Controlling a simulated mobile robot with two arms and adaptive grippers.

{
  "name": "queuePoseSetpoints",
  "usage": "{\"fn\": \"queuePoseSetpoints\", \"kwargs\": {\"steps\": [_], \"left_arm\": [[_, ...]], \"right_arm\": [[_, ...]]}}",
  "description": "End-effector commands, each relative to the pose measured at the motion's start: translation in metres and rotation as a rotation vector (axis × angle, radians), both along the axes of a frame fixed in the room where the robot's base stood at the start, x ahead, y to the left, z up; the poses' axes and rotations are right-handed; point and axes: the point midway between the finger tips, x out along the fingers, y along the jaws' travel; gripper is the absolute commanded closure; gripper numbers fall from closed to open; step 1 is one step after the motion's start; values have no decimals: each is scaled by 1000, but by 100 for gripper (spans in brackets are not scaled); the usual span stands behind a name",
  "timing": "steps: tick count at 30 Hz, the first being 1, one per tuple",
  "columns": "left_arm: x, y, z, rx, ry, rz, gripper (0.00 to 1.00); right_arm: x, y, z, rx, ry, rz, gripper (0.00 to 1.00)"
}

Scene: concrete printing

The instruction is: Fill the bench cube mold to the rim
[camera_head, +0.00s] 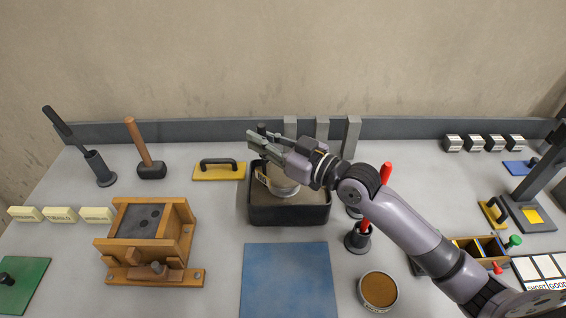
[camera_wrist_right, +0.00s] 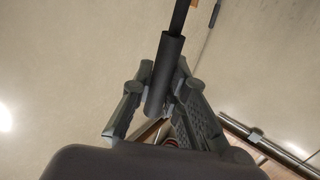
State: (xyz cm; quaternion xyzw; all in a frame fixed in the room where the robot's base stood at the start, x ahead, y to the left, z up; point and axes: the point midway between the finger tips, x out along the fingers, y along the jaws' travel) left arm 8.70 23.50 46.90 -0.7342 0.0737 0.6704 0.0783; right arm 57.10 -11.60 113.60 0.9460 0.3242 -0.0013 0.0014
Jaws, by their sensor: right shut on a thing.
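The wooden cube mold (camera_head: 187,240) stands on the bench at the left. Dark grey material with a few darker round spots shows inside it; its exact level against the rim is hard to judge. A black tub (camera_head: 290,216) of grey mix stands at the bench's middle. My right gripper (camera_head: 268,146) is above this tub, well right of the mold. It is shut on a dark handle, which shows between the fingers in the right wrist view (camera_wrist_right: 164,75). A pale scoop-like cup (camera_head: 284,187) shows below the gripper, over the tub; its join to the handle is hidden. My left gripper is out of view.
A mallet (camera_head: 150,168), a yellow float (camera_head: 219,171) and a tamper in a holder (camera_head: 98,165) stand behind the mold. A blue mat (camera_head: 289,280) lies in front of the tub. A red-handled tool (camera_head: 366,215) and a round tin (camera_head: 379,290) are to the right.

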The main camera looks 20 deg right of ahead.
Motion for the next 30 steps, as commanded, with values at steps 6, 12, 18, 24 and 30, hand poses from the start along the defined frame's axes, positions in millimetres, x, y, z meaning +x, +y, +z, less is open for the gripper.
{"fn": "queuePoseSetpoints", "kwargs": {"steps": [6, 12, 18, 24, 30], "left_arm": [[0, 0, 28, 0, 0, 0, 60], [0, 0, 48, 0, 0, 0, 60], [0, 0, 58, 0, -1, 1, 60], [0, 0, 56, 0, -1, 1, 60], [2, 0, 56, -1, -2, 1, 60]], "right_arm": [[0, 0, 34, 1, -8, 0, 100], [0, 0, 56, 2, -9, 0, 100], [0, 0, 68, 1, -8, 0, 100], [0, 0, 66, 1, -8, 0, 100], [0, 0, 66, 1, -8, 0, 100]]}}
